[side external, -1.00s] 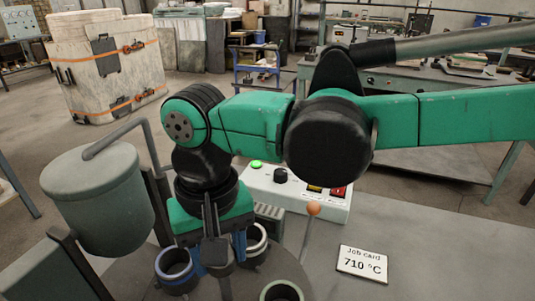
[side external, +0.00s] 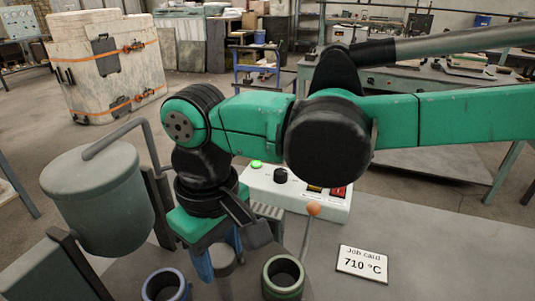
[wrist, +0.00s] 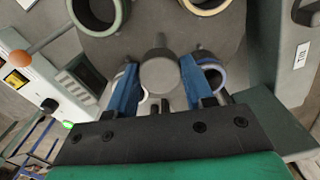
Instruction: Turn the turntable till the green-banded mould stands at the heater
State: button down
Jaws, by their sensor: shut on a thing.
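My gripper (side external: 221,256) is shut on the grey centre knob (wrist: 160,70) of the turntable (wrist: 140,48), one blue finger on each side. The green-banded mould (side external: 283,278) stands at the right front of the turntable in the side view, and at the upper left in the wrist view (wrist: 97,12). The blue-banded mould (side external: 165,286) is at the left front. A cream-rimmed mould (wrist: 205,5) shows at the wrist view's top edge. A white-rimmed mould is partly hidden behind a finger. I cannot tell for sure which part is the heater; a grilled box (side external: 268,212) stands behind the turntable.
A grey tank (side external: 97,200) with a bent pipe stands at the left. A control box (side external: 295,190) with a lit green button is behind. An orange-knobbed lever (side external: 313,208) rises near the green-banded mould. A job card (side external: 364,263) reads 710 °C. The bench is clear at the right.

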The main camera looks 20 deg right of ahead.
jog(key=shift+n, duration=6.1)
jog(key=shift+c, duration=1.7)
grip_release()
jog(key=shift+r, duration=0.1)
jog(key=shift+r, duration=2.75)
